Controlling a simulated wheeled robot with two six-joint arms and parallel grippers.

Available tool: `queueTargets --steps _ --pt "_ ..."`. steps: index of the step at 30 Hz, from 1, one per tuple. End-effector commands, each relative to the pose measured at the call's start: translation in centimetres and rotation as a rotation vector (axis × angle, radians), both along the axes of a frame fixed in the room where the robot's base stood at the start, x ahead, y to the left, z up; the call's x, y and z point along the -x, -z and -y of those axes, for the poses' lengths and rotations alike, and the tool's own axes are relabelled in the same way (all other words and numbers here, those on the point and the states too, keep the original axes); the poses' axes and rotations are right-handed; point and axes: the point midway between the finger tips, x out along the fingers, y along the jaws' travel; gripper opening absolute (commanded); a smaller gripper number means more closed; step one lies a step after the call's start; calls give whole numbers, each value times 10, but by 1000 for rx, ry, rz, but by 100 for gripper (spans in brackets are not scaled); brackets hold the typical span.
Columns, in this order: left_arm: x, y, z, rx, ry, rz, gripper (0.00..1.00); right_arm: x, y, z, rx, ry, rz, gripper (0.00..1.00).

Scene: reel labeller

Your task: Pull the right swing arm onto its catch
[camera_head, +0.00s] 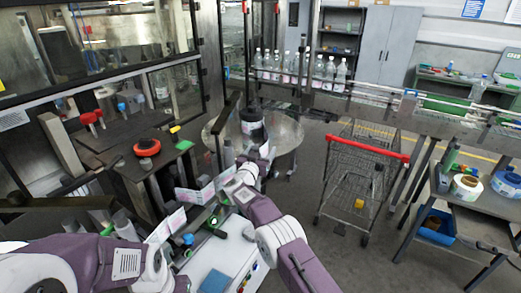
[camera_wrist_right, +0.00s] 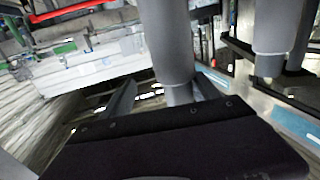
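The reel labeller stands in front of me, with a strip of pale printed labels (camera_head: 195,195) running across it in the head view. My right gripper (camera_head: 257,152) is at the strip's far right end, below a dark reel (camera_head: 252,125). In the right wrist view, the fingers of my right gripper (camera_wrist_right: 163,95) are spread on either side of a smooth grey upright cylinder (camera_wrist_right: 165,40), with a visible gap at the left finger. A second grey cylinder (camera_wrist_right: 275,35) stands to the right. I cannot clearly make out the swing arm or its catch.
A shopping cart (camera_head: 360,175) with a red handle stands right of the labeller. A conveyor with bottles (camera_head: 300,70) runs behind it. A dark table (camera_head: 115,140) with a red-orange ring (camera_head: 147,147) is at the left. Open floor lies around the cart.

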Motion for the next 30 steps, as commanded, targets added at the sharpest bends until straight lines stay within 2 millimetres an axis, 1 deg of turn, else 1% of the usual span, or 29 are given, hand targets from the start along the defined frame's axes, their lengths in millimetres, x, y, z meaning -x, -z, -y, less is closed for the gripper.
queueTargets --steps 1,12,30 --pt "0 0 0 0 0 0 0 0 -3 3 -1 9 6 52" --pt "0 -1 0 0 0 0 0 0 -9 4 -2 10 14 52" --pt "0 -1 0 0 0 0 0 0 -11 5 -3 11 18 52"
